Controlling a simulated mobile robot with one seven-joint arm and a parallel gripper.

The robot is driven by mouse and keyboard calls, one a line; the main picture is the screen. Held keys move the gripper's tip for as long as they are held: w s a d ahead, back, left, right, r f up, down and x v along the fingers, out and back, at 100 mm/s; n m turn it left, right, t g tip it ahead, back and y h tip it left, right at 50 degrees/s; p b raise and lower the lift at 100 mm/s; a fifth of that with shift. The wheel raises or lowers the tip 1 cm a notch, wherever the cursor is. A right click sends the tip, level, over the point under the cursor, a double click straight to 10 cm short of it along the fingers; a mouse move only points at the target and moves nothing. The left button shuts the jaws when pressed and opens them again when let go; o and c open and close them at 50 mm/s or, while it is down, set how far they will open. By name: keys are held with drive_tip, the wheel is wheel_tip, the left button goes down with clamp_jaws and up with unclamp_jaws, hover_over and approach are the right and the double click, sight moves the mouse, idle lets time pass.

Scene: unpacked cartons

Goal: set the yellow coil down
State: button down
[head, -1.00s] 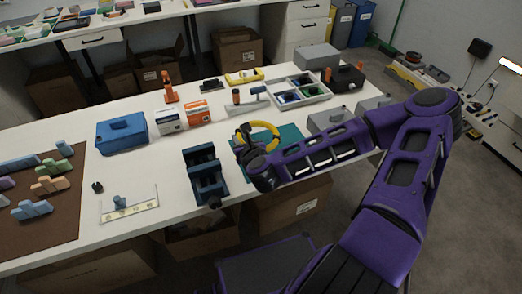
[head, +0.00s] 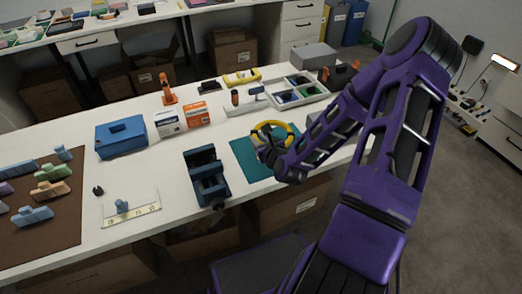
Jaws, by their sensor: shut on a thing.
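The yellow coil (head: 286,127) is a ring seen in the head view, over the teal mat (head: 245,154) near the right part of the white table. My gripper (head: 262,138) is shut on the near left side of the coil. The coil seems held a little above the mat, but I cannot tell whether it touches it. My wrist hides part of the coil's near side and of the mat.
A dark blue vise (head: 206,178) stands left of the mat. Behind are a white tray (head: 318,92) with several compartments, an orange and white box (head: 196,114) and a blue toolbox (head: 121,137). The table between toolbox and vise is clear.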

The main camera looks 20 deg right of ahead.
drive_tip(key=shift+f+b, duration=0.3)
drive_tip(key=shift+f, duration=2)
drive_tip(key=shift+f, duration=0.2)
drive_tip(key=c, duration=0.7)
unclamp_jaws()
drive_tip(key=shift+r, duration=0.1)
